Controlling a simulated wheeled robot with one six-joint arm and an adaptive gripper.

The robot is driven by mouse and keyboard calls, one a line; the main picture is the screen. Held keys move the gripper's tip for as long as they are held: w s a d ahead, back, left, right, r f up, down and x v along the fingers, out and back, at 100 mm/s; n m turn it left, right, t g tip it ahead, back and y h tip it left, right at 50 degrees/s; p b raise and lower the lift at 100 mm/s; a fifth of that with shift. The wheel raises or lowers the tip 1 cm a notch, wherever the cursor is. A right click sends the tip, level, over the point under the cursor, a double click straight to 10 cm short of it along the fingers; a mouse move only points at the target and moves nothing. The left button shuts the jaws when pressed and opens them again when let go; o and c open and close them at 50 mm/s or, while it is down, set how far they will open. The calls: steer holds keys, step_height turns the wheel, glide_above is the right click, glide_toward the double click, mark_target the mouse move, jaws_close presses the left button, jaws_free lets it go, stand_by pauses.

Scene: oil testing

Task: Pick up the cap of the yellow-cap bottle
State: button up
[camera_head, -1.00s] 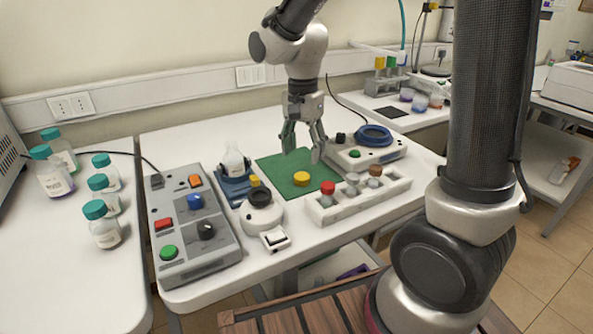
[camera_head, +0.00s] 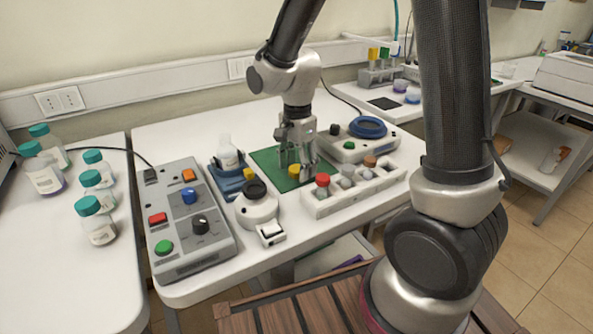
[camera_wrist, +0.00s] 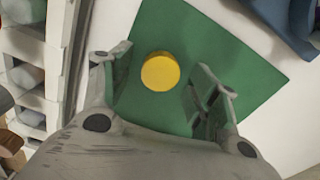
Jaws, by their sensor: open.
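The yellow cap (camera_head: 294,171) lies on the green mat (camera_head: 266,157), and it also shows as a round yellow disc in the wrist view (camera_wrist: 160,72). My gripper (camera_head: 296,166) is open and low over the mat, around the cap. In the wrist view its two fingers (camera_wrist: 163,75) stand on either side of the cap, with gaps on both sides and nothing held. In the head view the fingers partly hide the cap. A pale bottle (camera_head: 229,157) without a visible cap stands in a blue holder (camera_head: 227,182) left of the mat.
A white rack (camera_head: 325,204) with several capped vials stands right in front of the mat. A round black-topped device (camera_head: 256,203) and a grey button panel (camera_head: 188,219) are to the left. A blue-ringed device (camera_head: 368,128) stands behind right.

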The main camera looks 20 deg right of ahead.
steer(key=c, duration=0.8)
